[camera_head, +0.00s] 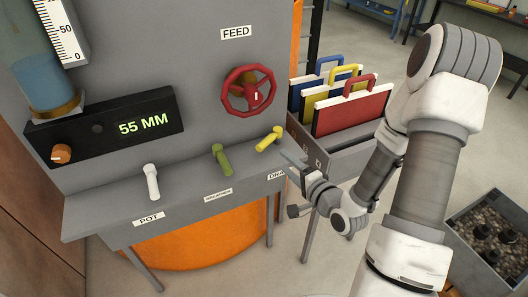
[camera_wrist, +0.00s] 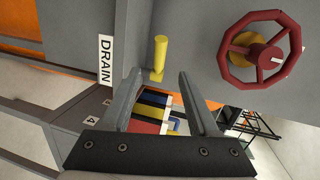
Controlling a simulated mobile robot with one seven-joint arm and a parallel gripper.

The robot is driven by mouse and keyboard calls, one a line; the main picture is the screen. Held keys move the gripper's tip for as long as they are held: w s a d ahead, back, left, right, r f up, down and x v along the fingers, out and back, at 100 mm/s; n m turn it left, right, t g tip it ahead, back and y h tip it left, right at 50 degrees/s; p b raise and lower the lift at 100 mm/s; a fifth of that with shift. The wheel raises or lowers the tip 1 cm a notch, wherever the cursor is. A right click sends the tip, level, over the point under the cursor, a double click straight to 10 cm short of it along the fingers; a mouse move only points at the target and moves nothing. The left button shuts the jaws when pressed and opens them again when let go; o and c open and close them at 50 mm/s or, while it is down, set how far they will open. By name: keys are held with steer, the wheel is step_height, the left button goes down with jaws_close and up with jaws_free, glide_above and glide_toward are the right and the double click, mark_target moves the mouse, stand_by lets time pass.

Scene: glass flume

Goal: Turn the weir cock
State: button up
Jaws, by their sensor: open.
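Three cock levers stand on the grey ledge (camera_head: 185,187): a white one (camera_head: 151,181) above the POT label (camera_head: 149,219), a green one (camera_head: 221,159) above a label (camera_head: 217,194) too small to read, and a yellow one (camera_head: 269,140) above the DRAIN label (camera_head: 277,175). I cannot read the word weir on any label. My gripper (camera_head: 290,165) is open and empty, just right of the ledge near the yellow lever. In the wrist view the yellow lever (camera_wrist: 160,56) stands ahead of the open fingers (camera_wrist: 160,74), apart from them. The white and green levers are outside that view.
A red FEED handwheel (camera_head: 248,91) is on the panel above the yellow lever; it also shows in the wrist view (camera_wrist: 262,50). A display (camera_head: 120,128) reads 55 MM. A bin of coloured boards (camera_head: 352,108) stands behind my gripper. A crate of stones (camera_head: 490,235) is at right.

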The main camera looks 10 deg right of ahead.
mark_target(266, 146)
steer(key=shift+w+a+f+b, duration=0.25)
steer(key=shift+w+f+b, duration=0.15)
steer(key=shift+b, duration=1.45)
steer(key=shift+w+a+b, duration=0.1)
steer(key=shift+b, duration=0.35)
steer(key=b+x, duration=0.3)
steer(key=x, duration=0.2)
steer(key=b+x, duration=0.2)
steer(key=x, duration=0.4)
steer(key=shift+w+r+b, duration=0.2)
steer(key=shift+w+b, duration=0.1)
steer(key=shift+b, duration=0.1)
jaws_close()
